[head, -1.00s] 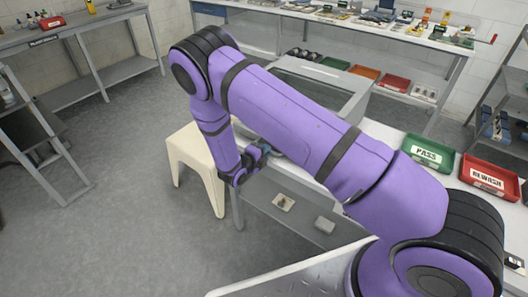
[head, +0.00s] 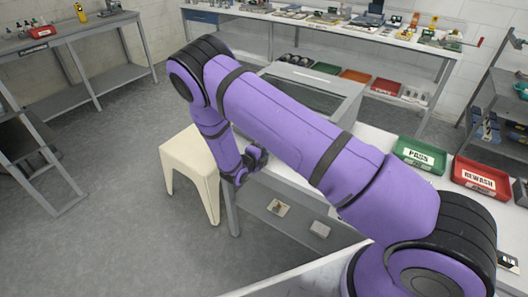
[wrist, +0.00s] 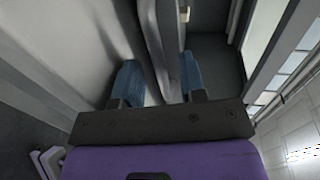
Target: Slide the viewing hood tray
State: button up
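The viewing hood (head: 347,103) is a grey box with a glassy sloping top on the white bench, partly hidden behind my purple arm. I cannot make out its tray as a separate part in the head view. My gripper (head: 256,158) is low at the bench's left end, beside the hood, with its fingertips mostly hidden. In the wrist view my gripper (wrist: 158,82) has its two blue fingers apart. A grey upright panel or bar (wrist: 160,45) stands between them, with a gap to the left finger. I cannot tell whether the right finger touches it.
A cream stool (head: 187,163) stands just left of my gripper. A green PASS bin (head: 420,155) and red REWASH bin (head: 481,178) sit on the bench at right. A lower shelf (head: 290,212) holds small items. The floor at left is clear.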

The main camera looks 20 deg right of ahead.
jog(key=v, duration=1)
jog(key=shift+s+a, duration=0.2)
jog(key=shift+a, duration=0.1)
jog(key=shift+d, duration=0.1)
jog(key=w+d+r+m+g+y, duration=0.2)
jog(key=d+r+m+g+y, duration=0.25)
jog(key=m, duration=1.35)
jog(key=w+d+r+m+g+y, duration=0.35)
jog(key=r+m+y, duration=0.25)
jog(key=m, duration=1.2)
jog(key=x, duration=1.1)
jog(key=shift+s, duration=0.25)
jog(key=shift+c, duration=0.5)
